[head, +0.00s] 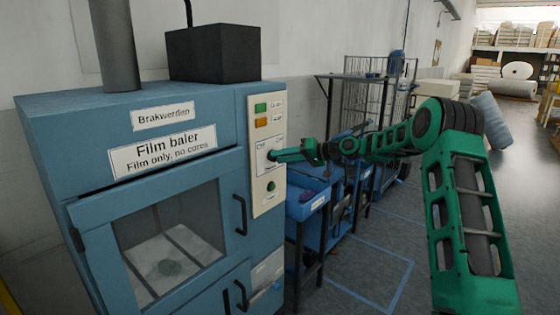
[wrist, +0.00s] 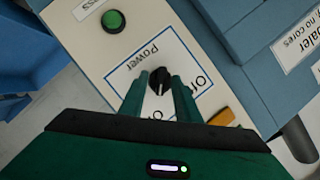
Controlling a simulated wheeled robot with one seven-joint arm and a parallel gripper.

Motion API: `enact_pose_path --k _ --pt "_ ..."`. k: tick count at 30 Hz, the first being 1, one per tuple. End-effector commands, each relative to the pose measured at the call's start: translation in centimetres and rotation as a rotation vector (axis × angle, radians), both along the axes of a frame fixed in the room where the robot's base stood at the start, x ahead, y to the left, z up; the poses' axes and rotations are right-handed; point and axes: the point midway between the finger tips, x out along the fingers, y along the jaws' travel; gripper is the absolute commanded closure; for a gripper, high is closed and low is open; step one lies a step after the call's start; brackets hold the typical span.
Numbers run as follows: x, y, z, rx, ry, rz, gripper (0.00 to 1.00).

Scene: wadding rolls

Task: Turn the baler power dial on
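The film baler (head: 70,130) is a blue machine on the left of the head view, with a cream control panel (head: 266,105) on its front right edge. The power dial (wrist: 158,80) is a small black knob in a blue-outlined box labelled "Power" in the wrist view. My gripper (wrist: 158,85) reaches the panel at the dial, its two green fingers on either side of the knob with a gap between them. It also shows at the panel in the head view (head: 272,156). I cannot tell whether the fingers touch the knob. In the head view the gripper hides the dial.
A green button (wrist: 113,20) sits on the panel beside the Power box, and an orange one (wrist: 221,117) on its other side. The baler has a windowed door (head: 170,240) with dark handles. Blue bins (head: 305,205) stand right of the baler. Open floor lies further right.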

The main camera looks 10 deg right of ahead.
Motion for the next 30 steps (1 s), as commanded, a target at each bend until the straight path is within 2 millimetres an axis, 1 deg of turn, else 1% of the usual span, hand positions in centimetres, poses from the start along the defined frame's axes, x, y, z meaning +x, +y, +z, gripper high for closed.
enact_pose_path --k 5,8,16,21,25,30 --pt "-0.4 -0.7 0.3 0.0 -0.002 -0.002 0.7" --pt "-1.2 -1.7 0.7 0.0 -0.002 -0.002 0.7" --pt "-4.2 -5.7 1.9 0.0 0.002 -0.003 0.7" --pt "-5.6 -7.4 2.5 0.0 0.001 -0.002 0.7" --pt "-6.1 -8.1 2.7 -0.001 0.002 0.0 0.7" --pt "-6.3 -8.3 2.8 0.0 0.001 0.0 0.7"
